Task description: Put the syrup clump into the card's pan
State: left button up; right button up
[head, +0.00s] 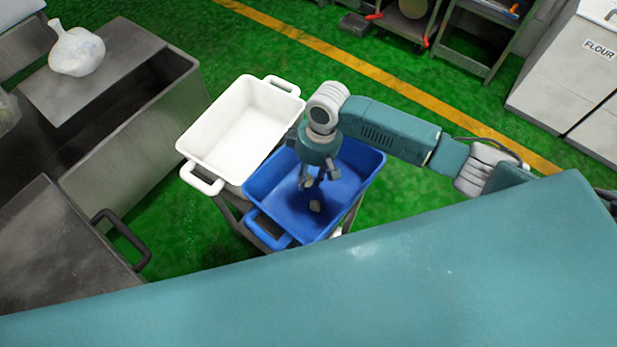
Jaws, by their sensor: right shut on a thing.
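My right gripper (314,190) points down over the blue pan (268,238). It is shut on a small greyish lump, which looks like the syrup clump (315,206). The lump shows just below the fingers against the blue floor of the pan; I cannot tell whether it touches that floor. A white pan (215,157) stands empty to the left of the blue pan. No card is visible in this view. My left gripper is not in view.
Both pans stand on a low stand (240,228). Grey metal bins (135,140) are at left, with a white sack (76,51) on top. White cabinets, one labelled FLOUR (580,50), stand at upper right. Green floor (250,40) lies clear behind the pans.

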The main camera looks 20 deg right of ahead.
jog(key=shift+f, duration=0.9)
jog(key=shift+f, duration=0.1)
jog(key=o, duration=0.9)
jog(key=r, duration=0.4)
jog(key=d+r, duration=0.1)
jog(key=r, duration=0.3)
jog(key=d+r, duration=0.1)
jog(key=r, duration=0.3)
jog(key=shift+w, duration=0.2)
